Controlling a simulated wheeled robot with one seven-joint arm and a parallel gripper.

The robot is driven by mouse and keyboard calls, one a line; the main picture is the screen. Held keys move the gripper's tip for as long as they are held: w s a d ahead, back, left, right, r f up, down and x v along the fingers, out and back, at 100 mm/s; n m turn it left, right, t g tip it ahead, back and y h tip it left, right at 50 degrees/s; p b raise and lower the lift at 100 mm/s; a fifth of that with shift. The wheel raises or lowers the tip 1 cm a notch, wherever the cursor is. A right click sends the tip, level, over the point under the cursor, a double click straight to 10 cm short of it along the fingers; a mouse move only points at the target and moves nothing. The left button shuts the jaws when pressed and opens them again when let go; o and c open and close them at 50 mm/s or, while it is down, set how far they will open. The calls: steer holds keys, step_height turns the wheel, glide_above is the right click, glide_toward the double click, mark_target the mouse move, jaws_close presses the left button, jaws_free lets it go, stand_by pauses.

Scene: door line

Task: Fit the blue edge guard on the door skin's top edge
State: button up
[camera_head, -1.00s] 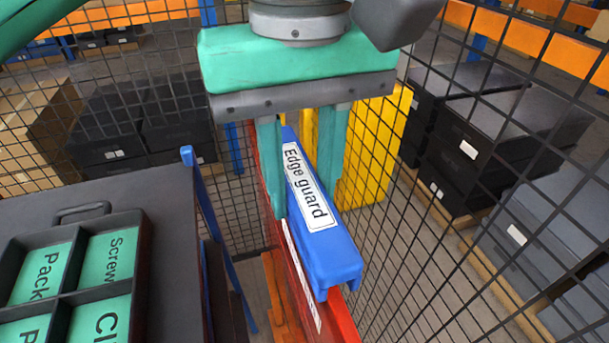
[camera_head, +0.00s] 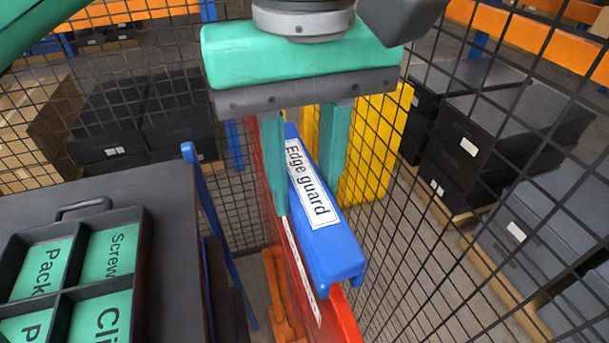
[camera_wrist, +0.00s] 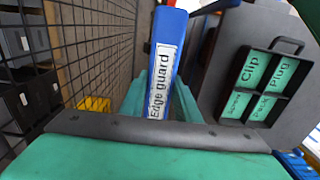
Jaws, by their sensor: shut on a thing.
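The blue edge guard (camera_head: 338,248), a long channel with a white "Edge guard" label, lies lengthwise along the top of the red door skin (camera_head: 345,318). My gripper (camera_head: 304,198) is shut on the guard, with one green finger on each side of it. The guard also shows between the fingers in the wrist view (camera_wrist: 170,55). The guard's near end stands over the door's top edge, and red shows below it. I cannot tell whether it is fully seated, since its underside and far part are hidden. The door skin carries a white strip on its left face.
A dark table (camera_head: 165,215) with a divided tray (camera_head: 148,240) of green labelled compartments stands at the left. A blue post (camera_head: 205,205) rises between table and door. Black mesh fencing (camera_head: 440,235) runs close on the right, with dark boxes (camera_head: 465,150) beyond.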

steer(key=shift+f, duration=1.65)
stand_by(2.4)
steer(key=o, duration=1.2)
steer(key=shift+s, duration=0.1)
steer(key=shift+r, duration=3.75)
